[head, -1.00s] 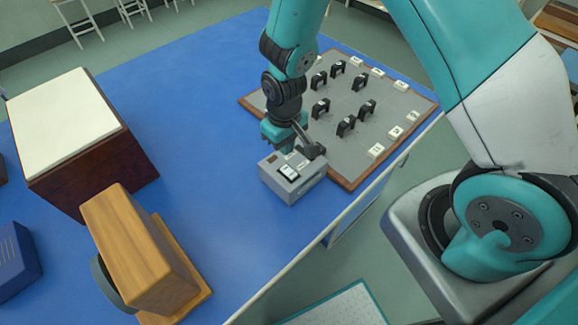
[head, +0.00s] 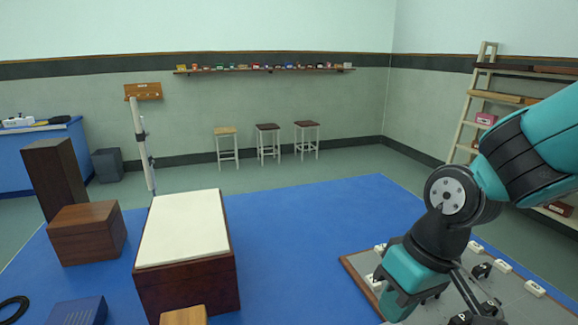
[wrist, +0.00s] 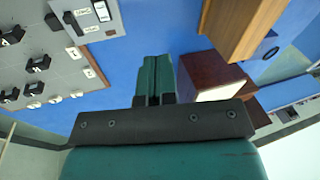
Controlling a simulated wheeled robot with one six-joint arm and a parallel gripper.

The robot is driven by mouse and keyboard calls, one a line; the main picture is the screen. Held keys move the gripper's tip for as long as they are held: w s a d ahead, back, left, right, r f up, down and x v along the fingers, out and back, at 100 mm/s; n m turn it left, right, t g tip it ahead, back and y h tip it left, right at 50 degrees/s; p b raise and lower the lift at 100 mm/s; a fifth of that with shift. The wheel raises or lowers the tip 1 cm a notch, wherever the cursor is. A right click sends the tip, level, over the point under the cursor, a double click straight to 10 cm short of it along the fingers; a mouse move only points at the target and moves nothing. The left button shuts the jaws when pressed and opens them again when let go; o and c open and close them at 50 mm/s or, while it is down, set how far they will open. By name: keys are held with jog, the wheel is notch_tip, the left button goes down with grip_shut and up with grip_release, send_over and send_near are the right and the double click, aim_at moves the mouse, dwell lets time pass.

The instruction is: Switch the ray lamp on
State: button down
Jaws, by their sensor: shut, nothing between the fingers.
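A grey box with a white rocker switch (wrist: 101,11) and dark-on-white labels (wrist: 88,18) shows at the top left of the wrist view. The labels are too small to read and I cannot tell how the rocker is set. The box is out of the head view. My gripper (wrist: 155,62) is shut and empty, its two teal fingers side by side, apart from the box. In the head view my wrist is at the lower right and the fingertips do not show clearly. No thing is clearly marked as the ray lamp, and I see no light beam.
A light wooden housing (wrist: 240,25) shows at the top right of the wrist view. A grey board (wrist: 30,75) holds several black lettered pieces. The middle of the bench is clear.

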jog(key=s+r+n+y+b, duration=0.1)
jog(key=s+r, duration=0.4)
jog(key=s, duration=0.4)
jog(key=shift+s+n, duration=0.2)
jog(key=shift+n, duration=0.2)
jog(key=w+d+f+n+h+b, duration=0.2)
jog(key=w+f+n+b, duration=0.2)
jog(key=w+f+n, duration=0.3)
jog(key=w+d+f+n+h+b, duration=0.2)
jog(key=w+f+n+b, duration=0.3)
jog(key=w+f+n, duration=0.2)
jog(key=w+f, duration=0.2)
jog(key=w, duration=0.2)
jog(key=shift+w+d+f+n, duration=0.2)
jog(key=shift+w+n, duration=0.1)
jog(key=shift+w, duration=0.1)
jog(key=shift+f, duration=0.15)
notch_tip(320, 180, down, 14)
jog(key=shift+r, duration=0.1)
jog(key=shift+a+p, duration=0.2)
jog(key=shift+p, duration=0.15)
